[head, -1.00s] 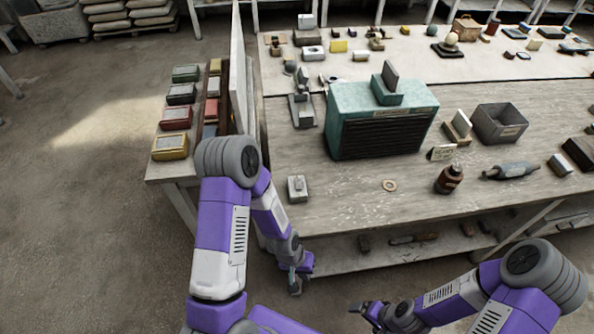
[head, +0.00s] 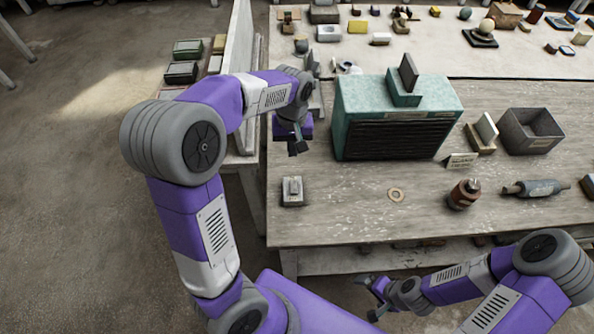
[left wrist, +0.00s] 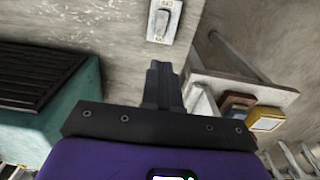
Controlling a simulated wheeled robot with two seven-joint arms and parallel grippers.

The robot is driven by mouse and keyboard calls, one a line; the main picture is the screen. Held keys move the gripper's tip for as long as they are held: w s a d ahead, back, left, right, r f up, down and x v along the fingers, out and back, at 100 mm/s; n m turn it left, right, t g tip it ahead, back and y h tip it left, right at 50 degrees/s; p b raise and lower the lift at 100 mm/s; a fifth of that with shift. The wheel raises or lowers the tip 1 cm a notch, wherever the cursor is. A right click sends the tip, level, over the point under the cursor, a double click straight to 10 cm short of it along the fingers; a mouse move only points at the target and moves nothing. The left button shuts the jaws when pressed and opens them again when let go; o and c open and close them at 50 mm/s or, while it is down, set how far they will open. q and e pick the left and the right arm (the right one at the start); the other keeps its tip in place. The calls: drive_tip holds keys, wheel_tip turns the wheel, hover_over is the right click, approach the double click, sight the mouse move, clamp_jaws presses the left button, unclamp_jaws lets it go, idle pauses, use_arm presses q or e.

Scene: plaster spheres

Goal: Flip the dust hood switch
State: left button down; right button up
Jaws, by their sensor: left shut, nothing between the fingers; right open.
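The switch, a small pale box with a raised rocker (head: 292,190), sits on the near left part of the wooden bench (head: 345,215). In the left wrist view the switch (left wrist: 163,20) is at the top, with small lettering at its ends, ahead of the fingers. My left gripper (head: 297,149) is over the bench, beyond the switch in the head view and apart from it. Its fingers (left wrist: 161,84) are closed together and empty. My right gripper (head: 368,293) is low in front of the bench, open and empty.
The teal dust hood (head: 398,115) with a dark slatted front stands right of my left gripper. A pale upright panel (head: 240,75) rises at the bench's left edge. The bench around the switch is clear.

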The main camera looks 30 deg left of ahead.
sight(293, 183)
use_arm(q)
wheel_tip(293, 183, down, 14)
drive_tip(key=b, duration=0.3)
drive_tip(key=shift+s, duration=0.1)
drive_tip(key=shift+f, duration=0.1)
idle(0.4)
drive_tip(key=shift+f+g, duration=0.15)
drive_tip(key=shift+g, duration=0.15)
drive_tip(key=shift+d+p, duration=0.1)
drive_tip(key=shift+p, duration=0.2)
drive_tip(key=shift+s+d+r, duration=0.3)
drive_tip(key=shift+s+r, duration=0.05)
drive_tip(key=shift+s, duration=0.25)
drive_tip(key=shift+p, duration=0.3)
